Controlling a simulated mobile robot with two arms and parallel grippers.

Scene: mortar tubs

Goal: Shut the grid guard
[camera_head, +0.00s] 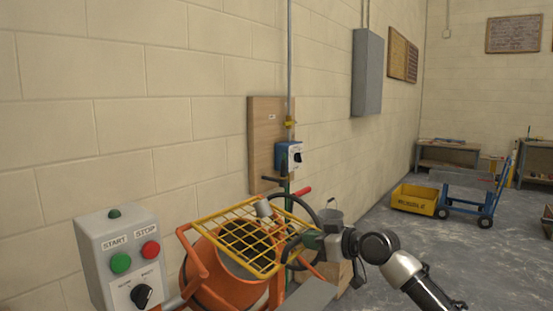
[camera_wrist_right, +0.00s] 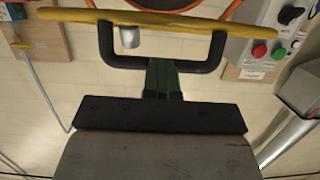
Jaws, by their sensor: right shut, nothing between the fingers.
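The yellow grid guard (camera_head: 240,235) lies slanted across the mouth of the orange mixer drum (camera_head: 215,275). I cannot tell how wide any gap between them is. In the right wrist view its yellow edge bar (camera_wrist_right: 70,15) crosses the top, with a black U-shaped handle (camera_wrist_right: 106,45) on it. My right gripper (camera_head: 312,241) is at the guard's right side. In the wrist view its green fingers (camera_wrist_right: 160,72) are shut, empty, and reach the handle's middle; contact is not clear. My left gripper is out of view.
A grey control box (camera_head: 125,255) with START and STOP buttons stands left of the drum.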

